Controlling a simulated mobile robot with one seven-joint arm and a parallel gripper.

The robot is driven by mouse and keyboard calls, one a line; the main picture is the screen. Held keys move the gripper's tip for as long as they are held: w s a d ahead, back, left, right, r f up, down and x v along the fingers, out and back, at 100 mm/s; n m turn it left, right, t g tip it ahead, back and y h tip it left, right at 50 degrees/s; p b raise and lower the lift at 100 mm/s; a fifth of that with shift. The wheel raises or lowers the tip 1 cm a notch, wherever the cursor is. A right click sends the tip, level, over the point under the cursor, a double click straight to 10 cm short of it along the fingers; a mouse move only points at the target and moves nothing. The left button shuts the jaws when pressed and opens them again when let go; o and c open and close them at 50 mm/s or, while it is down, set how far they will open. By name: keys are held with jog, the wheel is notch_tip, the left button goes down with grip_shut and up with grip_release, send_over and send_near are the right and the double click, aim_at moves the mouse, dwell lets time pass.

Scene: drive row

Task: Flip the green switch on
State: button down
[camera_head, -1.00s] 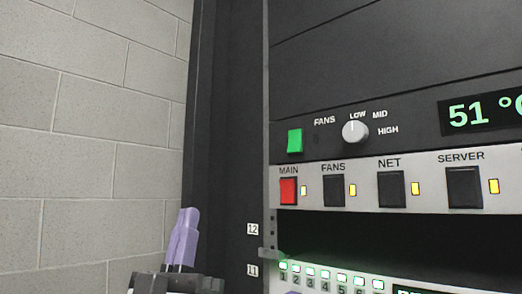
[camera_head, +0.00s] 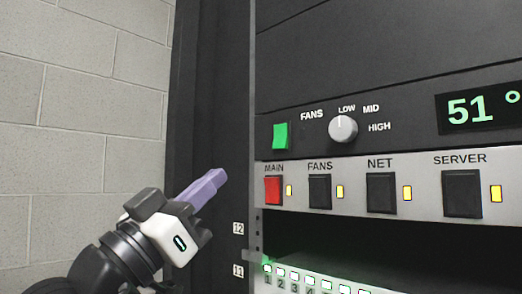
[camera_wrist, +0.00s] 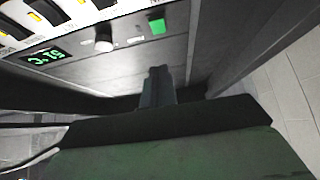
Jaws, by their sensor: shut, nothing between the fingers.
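The green switch (camera_head: 281,136) sits at the left end of the black FANS panel, above the red MAIN switch. It also shows near the top of the wrist view (camera_wrist: 157,24). I cannot tell from these frames which way it is tipped. My gripper (camera_head: 220,176) has purple fingers closed together with nothing between them. In the head view it is to the left of and below the green switch, pointing up and right, apart from the panel. In the wrist view the fingertips (camera_wrist: 158,70) lie below the switch with a gap between.
Beside the green switch is a round FANS knob (camera_head: 343,129). Below are the red MAIN switch (camera_head: 273,190) and black FANS (camera_head: 320,191), NET (camera_head: 381,193) and SERVER (camera_head: 462,193) switches with yellow lights. A display (camera_head: 484,110) reads 51 °. A brick wall (camera_head: 80,110) stands left.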

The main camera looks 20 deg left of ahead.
aim_at(279, 140)
jog(key=p+x, duration=0.2)
jog(key=x, duration=0.2)
jog(key=w+f+p+x, duration=0.1)
jog(key=p+x, duration=0.1)
jog(key=x, duration=0.2)
jog(key=f+p+x, duration=0.1)
jog(key=p+x, duration=0.1)
jog(key=x, duration=0.3)
jog(key=shift+w+d+f, duration=0.1)
jog(key=shift+w+d, duration=0.1)
jog(key=shift+d, duration=0.1)
jog(key=shift+f, duration=0.1)
